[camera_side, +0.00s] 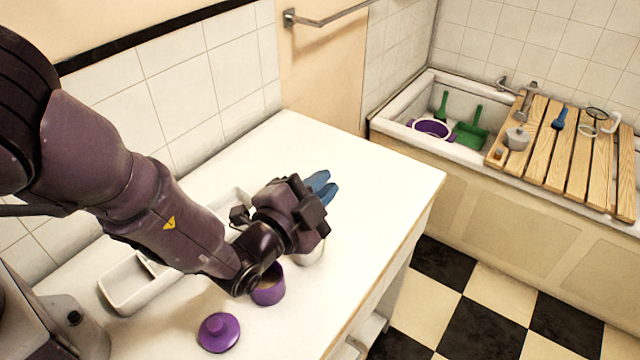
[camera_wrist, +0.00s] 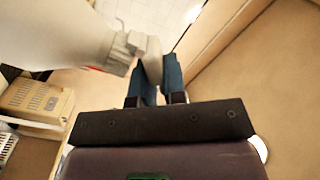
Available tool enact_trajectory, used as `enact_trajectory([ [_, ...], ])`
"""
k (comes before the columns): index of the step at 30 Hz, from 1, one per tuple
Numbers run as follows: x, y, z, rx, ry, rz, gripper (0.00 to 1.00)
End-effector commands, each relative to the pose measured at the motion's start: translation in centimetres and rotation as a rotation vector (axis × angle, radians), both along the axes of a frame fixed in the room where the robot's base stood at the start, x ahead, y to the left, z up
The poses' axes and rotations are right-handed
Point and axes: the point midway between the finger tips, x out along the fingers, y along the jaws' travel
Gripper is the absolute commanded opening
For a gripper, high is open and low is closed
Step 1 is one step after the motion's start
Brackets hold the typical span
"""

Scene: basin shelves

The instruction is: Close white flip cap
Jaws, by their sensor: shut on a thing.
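A white bottle (camera_wrist: 55,35) fills the upper left of the wrist view, lying across the picture. Its white flip cap (camera_wrist: 128,44) is at its right end, beside my fingertips. My gripper (camera_wrist: 160,72) has its two blue fingers close together, with a pale part of the cap between them. In the side view my gripper (camera_side: 321,188) is over the white counter, fingers pointing to the back right. A white rounded shape (camera_side: 312,256) shows below the gripper, mostly hidden by it. I cannot tell how far the lid is closed.
On the counter (camera_side: 385,190) stand a purple pot (camera_side: 268,290), a purple lid (camera_side: 218,333) and a white tray (camera_side: 128,285). The counter's right part is clear. A basin (camera_side: 400,105) with a slatted wooden board (camera_side: 570,150) is at the right.

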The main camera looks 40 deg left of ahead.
Motion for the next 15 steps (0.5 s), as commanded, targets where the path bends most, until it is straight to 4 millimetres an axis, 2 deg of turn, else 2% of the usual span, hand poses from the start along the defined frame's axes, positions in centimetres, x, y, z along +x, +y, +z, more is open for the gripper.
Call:
enact_trajectory([
  [2, 0.0, 0.0, 0.0, 0.000, 0.000, 0.000, 0.19],
  [11, -0.2, 0.0, 0.0, -0.001, 0.001, -0.001, 0.19],
  [15, -1.6, -0.1, -0.1, -0.001, 0.003, -0.002, 0.19],
])
